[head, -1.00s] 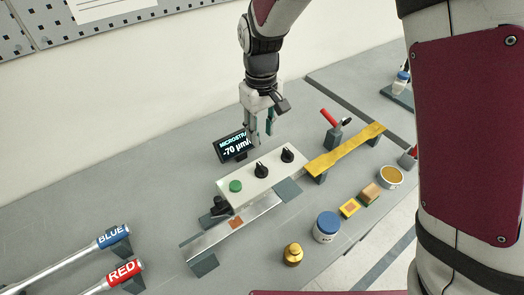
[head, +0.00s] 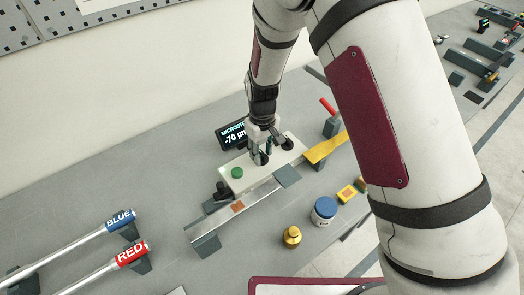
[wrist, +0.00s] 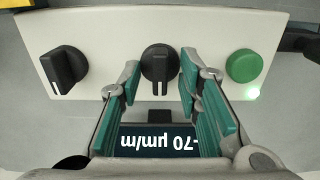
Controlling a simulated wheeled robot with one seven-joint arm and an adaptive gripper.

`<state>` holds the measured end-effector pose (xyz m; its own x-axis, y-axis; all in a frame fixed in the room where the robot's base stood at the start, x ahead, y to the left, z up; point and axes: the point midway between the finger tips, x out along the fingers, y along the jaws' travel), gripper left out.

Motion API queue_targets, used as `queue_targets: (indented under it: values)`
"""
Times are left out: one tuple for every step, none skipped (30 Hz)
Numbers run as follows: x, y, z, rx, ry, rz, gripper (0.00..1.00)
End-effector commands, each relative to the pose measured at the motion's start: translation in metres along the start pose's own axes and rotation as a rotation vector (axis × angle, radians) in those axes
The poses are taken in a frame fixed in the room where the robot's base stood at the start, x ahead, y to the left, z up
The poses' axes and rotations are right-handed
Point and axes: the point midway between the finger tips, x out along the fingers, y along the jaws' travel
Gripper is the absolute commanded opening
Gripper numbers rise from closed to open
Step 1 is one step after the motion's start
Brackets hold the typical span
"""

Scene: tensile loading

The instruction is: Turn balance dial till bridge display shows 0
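The white control box (head: 247,170) carries a green button (head: 237,172) and two black dials. In the wrist view, the middle dial (wrist: 159,62) lies between and just beyond the fingertips of my gripper (wrist: 158,78). The gripper is open, with a gap on each side of that dial. The other dial (wrist: 63,69) and the green button (wrist: 245,66) flank it. A small green light glows beside the button. The bridge display (head: 232,134) reads -70 µm/m; it appears upside down in the wrist view (wrist: 158,139). Dial labels are not visible, so I cannot tell which is the balance dial.
A metal beam (head: 240,207) lies in front of the box and a yellow bar (head: 326,147) to its right. A blue-lidded jar (head: 324,211) and brass weight (head: 291,237) stand in front.

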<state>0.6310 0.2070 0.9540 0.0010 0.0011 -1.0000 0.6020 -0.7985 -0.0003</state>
Motion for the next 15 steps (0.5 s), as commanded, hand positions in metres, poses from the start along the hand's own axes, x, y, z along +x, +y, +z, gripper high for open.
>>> queue_targets:
  values:
    - [0.0005,0.0000,0.0000,0.000,0.000,0.000,0.32]
    - [0.0006,0.0000,0.0000,0.000,0.000,0.000,0.32]
    - [0.0005,0.0000,-0.0001,0.000,0.000,0.000,0.32]
    - [0.0005,0.0000,-0.0001,0.000,0.000,0.000,0.32]
    - [0.0004,0.0000,-0.0001,0.000,0.000,0.000,0.32]
    - [0.0004,0.0000,-0.0001,0.000,0.000,0.000,0.32]
    - [0.0004,0.0000,0.0000,0.000,0.000,0.000,0.27]
    - [0.0003,0.0000,0.0000,0.000,0.000,0.000,0.20]
    - [0.0003,0.0000,0.0000,0.000,0.000,0.000,0.11]
    - [0.0003,0.0000,0.0000,0.000,0.000,0.000,0.04]
    - [0.0002,0.0000,0.0000,0.000,0.000,0.000,0.00]
    - [0.0002,0.0000,0.0000,0.000,-0.001,0.000,0.00]
    - [0.0002,0.0000,0.0000,0.000,0.000,0.000,0.00]
    - [0.0002,0.0000,0.0001,0.000,-0.001,0.000,0.00]
    - [0.0002,0.0000,0.0001,0.000,-0.001,0.000,0.00]
